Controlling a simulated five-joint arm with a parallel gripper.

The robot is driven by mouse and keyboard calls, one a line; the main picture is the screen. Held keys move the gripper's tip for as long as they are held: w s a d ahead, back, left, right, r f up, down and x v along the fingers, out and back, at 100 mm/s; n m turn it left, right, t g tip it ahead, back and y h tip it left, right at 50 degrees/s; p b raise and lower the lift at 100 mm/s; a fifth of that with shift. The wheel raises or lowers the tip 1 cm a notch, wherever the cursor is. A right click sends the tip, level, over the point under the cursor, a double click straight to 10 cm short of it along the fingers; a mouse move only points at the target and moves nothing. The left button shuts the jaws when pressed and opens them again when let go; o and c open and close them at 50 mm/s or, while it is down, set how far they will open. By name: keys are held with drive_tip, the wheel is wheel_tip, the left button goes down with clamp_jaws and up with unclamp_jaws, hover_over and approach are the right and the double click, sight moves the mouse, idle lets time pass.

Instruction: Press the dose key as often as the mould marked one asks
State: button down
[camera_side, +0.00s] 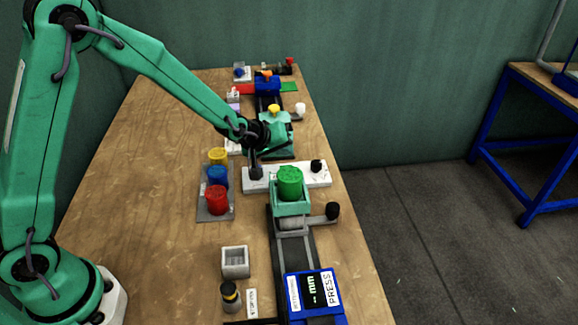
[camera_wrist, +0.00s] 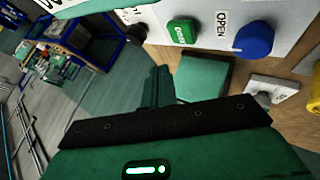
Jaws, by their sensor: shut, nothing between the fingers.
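A green key (camera_wrist: 183,32) with small white lettering, hard to read but possibly DOSE, sits on a white panel in the wrist view. My gripper (camera_wrist: 158,72) is shut and empty, its tips below and left of this key in the picture. I cannot tell whether they touch anything.
A blue knob (camera_wrist: 254,39) beside an OPEN label is right of the green key. Yellow (camera_side: 217,156), blue (camera_side: 217,175) and red (camera_side: 217,199) pots stand left of the panel. The table's left side is clear.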

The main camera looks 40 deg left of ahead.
drive_tip(key=shift+f, duration=1.45)
drive_tip(key=shift+f, duration=0.25)
idle(1.0)
drive_tip(key=shift+a+f, duration=0.1)
drive_tip(key=shift+f, duration=0.1)
drive_tip(key=shift+f, duration=0.5)
idle(1.3)
drive_tip(key=shift+r, duration=0.95)
drive_tip(key=shift+r, duration=2.5)
